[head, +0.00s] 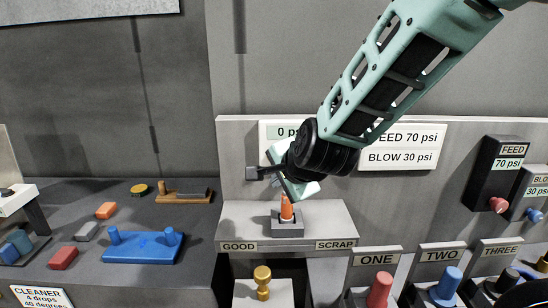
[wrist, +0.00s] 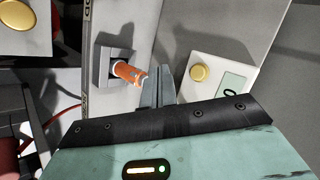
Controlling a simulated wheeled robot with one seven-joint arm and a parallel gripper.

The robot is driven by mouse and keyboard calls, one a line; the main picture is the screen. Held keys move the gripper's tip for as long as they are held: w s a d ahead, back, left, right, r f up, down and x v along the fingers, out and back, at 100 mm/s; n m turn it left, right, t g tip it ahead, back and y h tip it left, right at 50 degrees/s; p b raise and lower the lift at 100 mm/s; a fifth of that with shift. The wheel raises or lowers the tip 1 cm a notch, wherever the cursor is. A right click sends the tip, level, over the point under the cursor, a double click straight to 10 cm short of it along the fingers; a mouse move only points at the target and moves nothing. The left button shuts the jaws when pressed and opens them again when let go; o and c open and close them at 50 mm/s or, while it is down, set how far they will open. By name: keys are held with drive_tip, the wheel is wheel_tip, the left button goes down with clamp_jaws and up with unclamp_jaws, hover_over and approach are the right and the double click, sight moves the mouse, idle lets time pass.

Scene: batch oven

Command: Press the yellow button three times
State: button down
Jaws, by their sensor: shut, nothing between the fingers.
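In the wrist view, a round yellow button (wrist: 199,73) sits on a white panel (wrist: 222,65), beside a small pale display (wrist: 233,86). My gripper (wrist: 162,72) is shut and empty. In that view its fingertips lie to the left of the button, apart from it, between the button and an orange part in a grey holder. In the head view, my gripper (head: 254,173) is in front of the back panel, above the ledge. The button is hidden behind my arm there, while part of the display reading "0 p" (head: 287,132) shows.
The orange part (head: 287,208) stands upright in a grey holder (head: 288,230) on the ledge, just below my gripper. A brass knob (head: 263,280) is lower down. FEED (head: 499,204) and BLOW (head: 534,215) knobs are at right. A blue fixture (head: 143,248) lies on the left counter.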

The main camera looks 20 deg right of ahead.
drive_tip(key=w+d+b, duration=0.2)
drive_tip(key=w+b, duration=0.3)
drive_tip(key=w, duration=0.3)
drive_tip(key=shift+w+d, duration=0.2)
drive_tip(key=shift+d, duration=0.15)
idle(1.9)
drive_tip(key=shift+w+d, duration=0.1)
drive_tip(key=shift+w, duration=0.3)
drive_tip(key=shift+w+d+b, duration=0.15)
drive_tip(key=shift+w+b, duration=0.2)
drive_tip(key=shift+w, duration=0.05)
idle(0.7)
drive_tip(key=shift+s, duration=0.1)
drive_tip(key=shift+s+a+p, duration=0.25)
drive_tip(key=shift+s+p, duration=0.3)
drive_tip(key=shift+s, duration=0.15)
drive_tip(key=shift+s, duration=0.1)
